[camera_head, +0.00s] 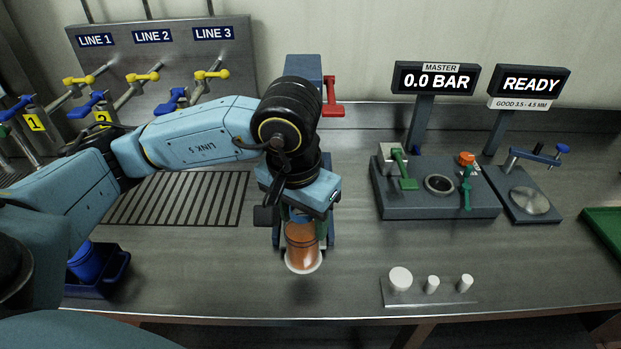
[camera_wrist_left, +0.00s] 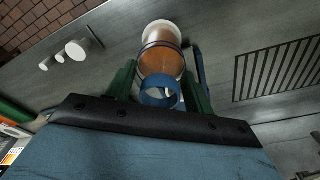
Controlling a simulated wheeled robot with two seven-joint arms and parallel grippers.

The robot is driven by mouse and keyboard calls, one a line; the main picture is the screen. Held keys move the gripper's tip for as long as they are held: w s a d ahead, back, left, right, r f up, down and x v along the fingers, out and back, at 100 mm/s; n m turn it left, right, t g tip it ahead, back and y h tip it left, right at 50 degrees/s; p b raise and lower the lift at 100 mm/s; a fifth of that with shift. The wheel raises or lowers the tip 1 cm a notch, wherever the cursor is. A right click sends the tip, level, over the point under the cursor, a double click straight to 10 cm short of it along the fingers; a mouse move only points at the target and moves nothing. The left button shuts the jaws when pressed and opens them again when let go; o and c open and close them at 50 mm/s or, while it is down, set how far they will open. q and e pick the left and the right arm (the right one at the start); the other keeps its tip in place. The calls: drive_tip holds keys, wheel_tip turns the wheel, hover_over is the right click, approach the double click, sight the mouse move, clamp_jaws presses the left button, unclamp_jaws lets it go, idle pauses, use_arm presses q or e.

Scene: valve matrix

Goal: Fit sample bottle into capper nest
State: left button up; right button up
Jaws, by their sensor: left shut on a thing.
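My left gripper (camera_head: 302,218) is shut on an orange-brown sample bottle (camera_head: 302,240), in front of the blue column. The bottle has a white round end (camera_head: 304,266) toward the front of the bench. In the left wrist view the bottle (camera_wrist_left: 161,60) lies between the two green fingers, with a blue ring (camera_wrist_left: 159,94) at its near end. A blue stand (camera_head: 304,67) with a red lever (camera_head: 332,97) rises behind my arm and may be the capper. Its nest is hidden or cannot be made out. I cannot tell whether the bottle touches anything below. My right gripper is not in view.
A grey block with a round socket (camera_head: 439,185) and levers stands right, beside a gauge plate (camera_head: 530,201). A small plate with white pegs (camera_head: 431,284) lies front right. A drain grille (camera_head: 175,199) and blue bin (camera_head: 97,275) are left. The bench between is clear.

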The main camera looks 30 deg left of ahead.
use_arm(q)
drive_tip(key=w+a+f+p, duration=0.2)
drive_tip(key=w+a, duration=0.5)
drive_tip(key=w, duration=0.5)
drive_tip(key=shift+w+a+f+p, duration=0.2)
drive_tip(key=shift+a+f+p, duration=0.15)
drive_tip(key=shift+f, duration=0.35)
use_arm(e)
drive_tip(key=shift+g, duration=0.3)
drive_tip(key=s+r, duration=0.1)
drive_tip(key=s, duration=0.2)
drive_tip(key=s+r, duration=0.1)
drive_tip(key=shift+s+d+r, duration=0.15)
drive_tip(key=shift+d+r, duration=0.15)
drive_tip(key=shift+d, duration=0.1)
use_arm(q)
drive_tip(key=shift+f+b, duration=0.2)
drive_tip(key=shift+b, duration=0.1)
drive_tip(key=o, duration=1.6)
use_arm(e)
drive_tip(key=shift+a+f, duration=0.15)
use_arm(q)
drive_tip(key=shift+r, duration=0.1)
